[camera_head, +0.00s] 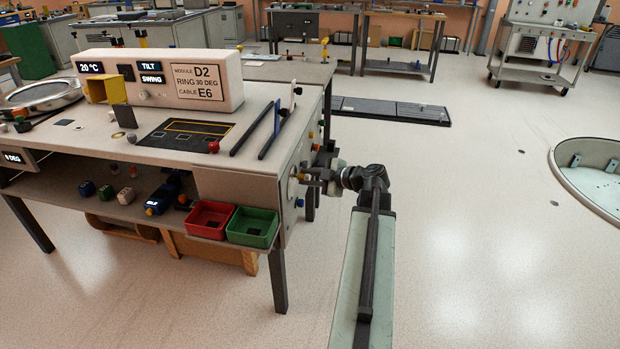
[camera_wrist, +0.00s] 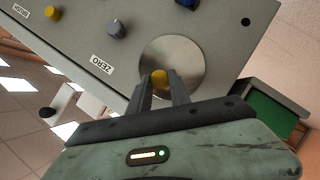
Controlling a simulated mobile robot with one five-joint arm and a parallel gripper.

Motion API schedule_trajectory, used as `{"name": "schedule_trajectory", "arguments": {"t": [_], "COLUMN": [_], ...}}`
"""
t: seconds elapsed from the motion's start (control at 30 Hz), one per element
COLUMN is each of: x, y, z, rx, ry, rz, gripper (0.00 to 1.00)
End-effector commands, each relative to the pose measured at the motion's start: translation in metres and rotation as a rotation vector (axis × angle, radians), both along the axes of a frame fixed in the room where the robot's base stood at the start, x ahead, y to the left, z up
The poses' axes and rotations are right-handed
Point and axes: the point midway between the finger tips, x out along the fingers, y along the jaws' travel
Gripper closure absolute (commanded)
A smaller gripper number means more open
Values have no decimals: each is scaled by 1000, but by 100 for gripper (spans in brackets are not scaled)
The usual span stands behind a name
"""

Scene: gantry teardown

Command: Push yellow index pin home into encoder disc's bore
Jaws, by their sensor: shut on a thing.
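The yellow index pin (camera_wrist: 159,77) shows in the wrist view as a rounded yellow end between my fingertips. The encoder disc (camera_wrist: 190,62) is a round silver plate on the grey side panel, directly behind the pin. The bore is hidden behind the pin and fingers, so I cannot tell how deep the pin sits. My gripper (camera_wrist: 162,90) is shut on the pin, with its fingers in front of the disc's lower left part. In the head view my gripper (camera_head: 310,178) reaches left to the bench's right end panel, where the pin is too small to make out.
The panel carries a grey knob (camera_wrist: 116,29), a ZERO label (camera_wrist: 102,64) and another yellow knob (camera_wrist: 52,12). Red (camera_head: 207,222) and green (camera_head: 252,228) bins sit on the bench's lower shelf near my arm. The floor (camera_head: 480,220) to the right is open.

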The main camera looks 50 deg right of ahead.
Motion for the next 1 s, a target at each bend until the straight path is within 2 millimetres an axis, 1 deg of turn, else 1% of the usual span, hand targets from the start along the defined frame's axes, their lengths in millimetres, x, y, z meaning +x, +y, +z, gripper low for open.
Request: {"name": "schedule_trajectory", "arguments": {"t": [0.63, 0.67, 0.7, 0.73, 1.0], "x": [17, 17, 17, 17, 16], "y": [11, 11, 11, 11, 11], "z": [0, 0, 0, 0, 0], "rx": [0, 0, 0, 0, 0], "ry": [0, 0, 0, 0, 0], "rz": [1, 1, 1, 1, 0], "gripper": [100, 71, 60, 51, 51]}}
